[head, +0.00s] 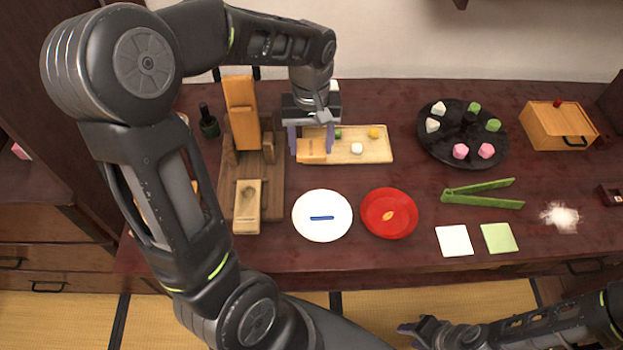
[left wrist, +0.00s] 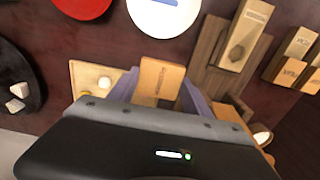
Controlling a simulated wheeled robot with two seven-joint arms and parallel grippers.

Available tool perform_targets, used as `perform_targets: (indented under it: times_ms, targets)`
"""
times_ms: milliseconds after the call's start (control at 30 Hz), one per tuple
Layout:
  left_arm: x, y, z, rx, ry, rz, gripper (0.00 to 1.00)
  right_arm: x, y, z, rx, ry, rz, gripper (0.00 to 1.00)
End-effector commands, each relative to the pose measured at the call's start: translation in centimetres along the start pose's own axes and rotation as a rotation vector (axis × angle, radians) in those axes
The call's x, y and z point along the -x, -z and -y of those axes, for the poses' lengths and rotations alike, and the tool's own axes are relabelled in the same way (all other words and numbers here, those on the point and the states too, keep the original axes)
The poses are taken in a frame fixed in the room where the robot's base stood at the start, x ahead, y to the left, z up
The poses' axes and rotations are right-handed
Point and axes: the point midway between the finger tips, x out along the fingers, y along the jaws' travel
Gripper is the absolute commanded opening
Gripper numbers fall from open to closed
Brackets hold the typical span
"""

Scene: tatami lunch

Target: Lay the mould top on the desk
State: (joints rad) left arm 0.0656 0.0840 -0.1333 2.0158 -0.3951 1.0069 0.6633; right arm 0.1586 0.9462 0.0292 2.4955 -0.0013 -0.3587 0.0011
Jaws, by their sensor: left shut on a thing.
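A light wooden block with engraved writing, which looks like the mould top (head: 311,151), is between the purple fingers of my left gripper (head: 308,141). It also shows in the left wrist view (left wrist: 160,80), gripped at both sides. In the head view it overlaps the left end of a wooden tray (head: 382,152); its height above the desk (head: 340,265) is hard to tell. A wooden mould piece with a hexagonal hollow (left wrist: 245,35) lies on a dark wooden stand (head: 271,185). My right gripper (head: 415,332) is low at the front, away from the desktop objects; its jaws are unclear.
A white plate (head: 322,231) with a blue stick and a red plate (head: 390,228) lie in front. A black plate of sweets (head: 463,155), green tongs (head: 480,193) and a wooden box (head: 552,131) stand right. Bare desk lies between the tray and the plates.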

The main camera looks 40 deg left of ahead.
Motion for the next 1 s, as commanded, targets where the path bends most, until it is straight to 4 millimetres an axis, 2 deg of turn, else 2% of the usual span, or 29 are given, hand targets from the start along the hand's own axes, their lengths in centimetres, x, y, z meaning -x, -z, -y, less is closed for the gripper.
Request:
perform_targets:
  times_ms: [133,233,533,867,1000]
  targets:
    - [-0.1,0.0,0.0,-0.002,0.0,0.001,0.18,0.0,0.0,0.0,0.0,0.0,0.0,0.36]
    - [-0.9,0.0,0.0,-0.003,0.003,0.004,0.18,0.0,0.0,0.0,0.0,0.0,0.0,0.36]
    - [-5.8,-0.1,0.0,-0.003,0.002,0.004,0.18,-0.1,0.0,0.0,0.0,0.0,0.0,0.36]
    - [-6.3,0.0,-0.1,-0.004,0.001,0.001,0.18,-0.1,0.0,0.0,0.0,0.0,0.0,0.36]
    - [-7.3,0.0,0.0,-0.005,0.002,0.002,0.18,-0.1,0.0,-0.1,0.0,0.0,0.0,0.36]
